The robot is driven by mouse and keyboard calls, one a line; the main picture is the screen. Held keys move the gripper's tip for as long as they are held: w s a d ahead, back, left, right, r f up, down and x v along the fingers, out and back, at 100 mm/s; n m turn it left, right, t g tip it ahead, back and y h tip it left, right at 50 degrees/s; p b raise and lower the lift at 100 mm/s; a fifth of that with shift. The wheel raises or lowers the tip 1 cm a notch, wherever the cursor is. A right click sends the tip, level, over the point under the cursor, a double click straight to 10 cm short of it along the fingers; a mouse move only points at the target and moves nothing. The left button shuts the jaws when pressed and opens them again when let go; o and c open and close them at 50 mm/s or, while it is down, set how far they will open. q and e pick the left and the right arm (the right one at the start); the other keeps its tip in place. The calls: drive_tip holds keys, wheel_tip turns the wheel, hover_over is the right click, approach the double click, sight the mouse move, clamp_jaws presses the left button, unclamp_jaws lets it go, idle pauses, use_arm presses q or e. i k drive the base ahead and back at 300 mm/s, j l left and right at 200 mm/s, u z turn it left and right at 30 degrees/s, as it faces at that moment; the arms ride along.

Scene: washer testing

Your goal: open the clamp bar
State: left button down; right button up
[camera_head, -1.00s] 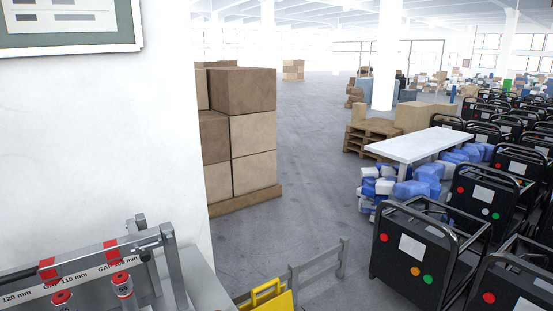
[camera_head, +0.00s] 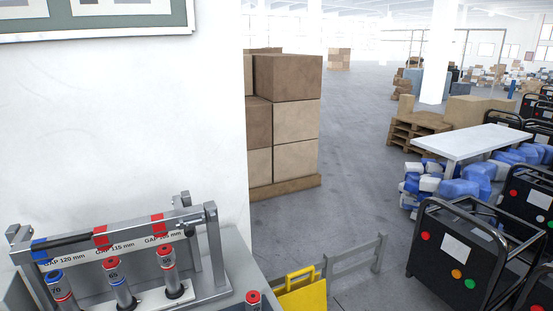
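Whether the bar is latched cannot be told. Neither of my grippers is in view.
A white wall (camera_head: 120,130) stands behind the rack. A yellow object (camera_head: 303,297) and a grey rail (camera_head: 352,267) are right of the bench. Stacked boxes (camera_head: 288,120), a white table (camera_head: 470,142) and black wheeled machines (camera_head: 458,250) stand farther off. The grey floor between is open.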

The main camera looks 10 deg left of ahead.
sight(24, 251)
drive_tip(key=u, duration=1.35)
